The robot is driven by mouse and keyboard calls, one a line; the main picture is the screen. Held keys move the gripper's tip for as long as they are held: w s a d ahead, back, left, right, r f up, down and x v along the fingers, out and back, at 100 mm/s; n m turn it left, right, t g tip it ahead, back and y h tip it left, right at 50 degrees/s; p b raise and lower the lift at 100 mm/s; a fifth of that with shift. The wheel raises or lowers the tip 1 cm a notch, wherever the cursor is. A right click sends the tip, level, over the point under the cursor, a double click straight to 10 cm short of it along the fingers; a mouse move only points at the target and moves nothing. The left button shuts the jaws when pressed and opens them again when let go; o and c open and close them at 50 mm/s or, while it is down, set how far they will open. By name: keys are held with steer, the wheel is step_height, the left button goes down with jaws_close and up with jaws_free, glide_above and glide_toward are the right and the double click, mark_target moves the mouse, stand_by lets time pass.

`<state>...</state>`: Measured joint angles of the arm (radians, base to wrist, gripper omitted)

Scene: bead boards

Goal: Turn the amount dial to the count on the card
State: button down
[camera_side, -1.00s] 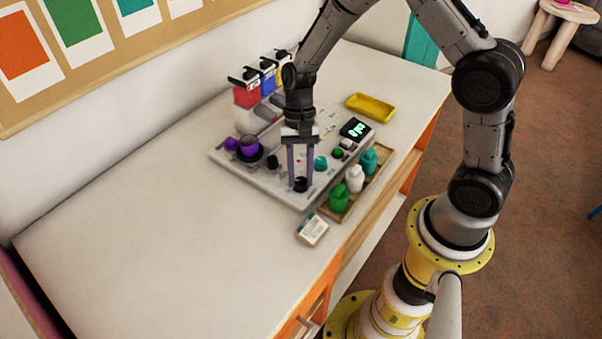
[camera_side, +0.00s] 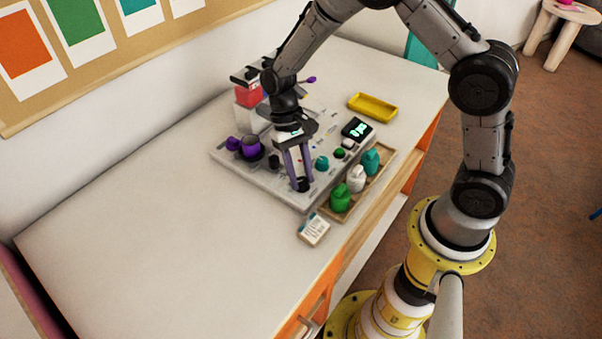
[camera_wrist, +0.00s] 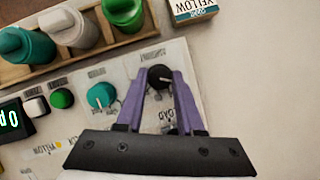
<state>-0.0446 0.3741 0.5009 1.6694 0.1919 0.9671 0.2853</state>
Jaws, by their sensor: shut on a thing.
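My gripper (camera_side: 299,186) is at the near corner of the grey board (camera_side: 238,166), its purple fingers closed around a black dial (camera_side: 304,185). The wrist view shows my gripper (camera_wrist: 160,80) with a fingertip on each side of this black dial (camera_wrist: 160,74), which has a pale pointer mark. A teal dial (camera_side: 321,162) stands farther along the board and also shows in the wrist view (camera_wrist: 101,96). The dial labels are too blurred to read surely. The card (camera_side: 313,230) lies on the table beside the board; "YELLOW" is readable on it in the wrist view (camera_wrist: 194,8), but no count.
A display (camera_side: 357,128) with green characters sits at the board's far end, near a green button (camera_side: 339,153). A wooden tray (camera_side: 391,155) holds green, white and teal bottles close beside the gripper. A purple cup (camera_side: 250,145) stands at left. A yellow tray (camera_side: 372,107) lies behind.

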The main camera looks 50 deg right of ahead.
steer(key=c, duration=0.5)
jaws_free()
steer(key=shift+r, duration=0.1)
steer(key=v, duration=1.3)
steer(key=shift+w+d+r, duration=0.1)
steer(key=shift+w+r, duration=0.15)
